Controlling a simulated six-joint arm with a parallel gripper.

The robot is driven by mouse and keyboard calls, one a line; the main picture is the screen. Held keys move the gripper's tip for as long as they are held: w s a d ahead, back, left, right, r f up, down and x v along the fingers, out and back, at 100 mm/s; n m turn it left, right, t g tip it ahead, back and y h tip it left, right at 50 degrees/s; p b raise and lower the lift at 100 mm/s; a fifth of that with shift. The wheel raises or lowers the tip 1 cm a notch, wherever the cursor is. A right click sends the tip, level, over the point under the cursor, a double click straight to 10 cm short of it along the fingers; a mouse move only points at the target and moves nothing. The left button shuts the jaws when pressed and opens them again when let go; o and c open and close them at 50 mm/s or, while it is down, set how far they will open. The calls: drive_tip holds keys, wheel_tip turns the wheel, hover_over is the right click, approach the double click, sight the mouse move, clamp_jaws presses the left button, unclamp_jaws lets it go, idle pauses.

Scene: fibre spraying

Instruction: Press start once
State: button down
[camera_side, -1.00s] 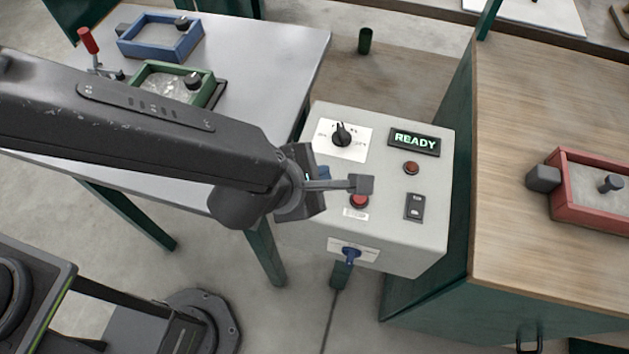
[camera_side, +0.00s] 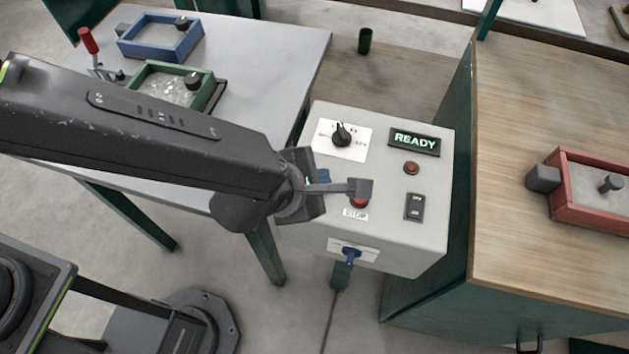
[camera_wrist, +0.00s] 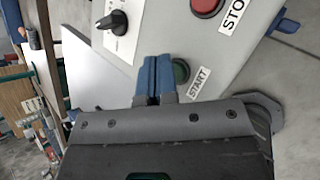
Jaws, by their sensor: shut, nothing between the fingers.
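The grey control box (camera_side: 430,235) stands between two tables, and its display (camera_side: 414,141) reads READY. In the wrist view the green start button (camera_wrist: 181,71) sits beside the START label (camera_wrist: 199,83). My gripper (camera_wrist: 151,84) has its blue fingers together and empty, just left of the button and overlapping its edge. Contact cannot be told. In the side view my gripper (camera_side: 321,177) is over the box's left part, and the start button is hidden. The red stop button (camera_side: 360,203) is partly covered; it also shows in the wrist view (camera_wrist: 206,5).
The box also carries a black rotary knob (camera_side: 342,135), a small red lamp or button (camera_side: 411,168) and a rocker switch (camera_side: 415,207). A blue-handled part (camera_side: 350,255) is on its front. Green (camera_side: 139,72) and blue (camera_side: 129,46) frames lie on the left table; a red frame (camera_side: 562,212) lies right.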

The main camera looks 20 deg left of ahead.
drive_tip(key=shift+f, duration=0.45)
idle(0.5)
drive_tip(key=shift+r, duration=0.9)
drive_tip(key=shift+r, duration=2.5)
